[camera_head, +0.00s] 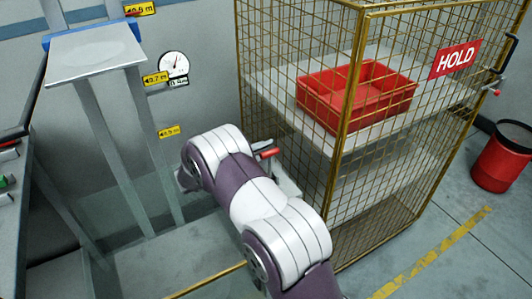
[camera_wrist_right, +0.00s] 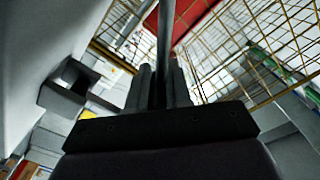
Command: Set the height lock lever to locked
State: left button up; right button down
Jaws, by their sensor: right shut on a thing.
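A lever with a red grip (camera_head: 266,153) shows just past my right arm, in front of the mesh cage. Most of its mount is hidden by the arm. My right gripper (camera_wrist_right: 159,80) is shut on a slim dark grey bar (camera_wrist_right: 165,38) in the right wrist view, which appears to be the height lock lever. In the head view my wrist and arm links hide the fingers. I cannot tell from these frames which position the lever is in. My left gripper is not in view.
A lift platform (camera_head: 95,55) on grey posts stands at the left, beside a round dial (camera_head: 173,65) and yellow height labels. The brass mesh cage (camera_head: 362,60) holds a red crate (camera_head: 335,118) and carries a HOLD sign (camera_head: 455,60). A red bin (camera_head: 498,165) stands far right.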

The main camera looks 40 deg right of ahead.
jog(key=shift+s+f, duration=0.25)
jog(key=shift+f, duration=0.1)
dwell(0.3)
jog(key=c, duration=1.1)
grip_release()
jog(key=shift+o, duration=0.2)
jog(key=w+a+b, duration=0.1)
jog(key=a, duration=1.1)
jog(key=shift+w+a, duration=0.25)
jog(key=shift+a, duration=0.05)
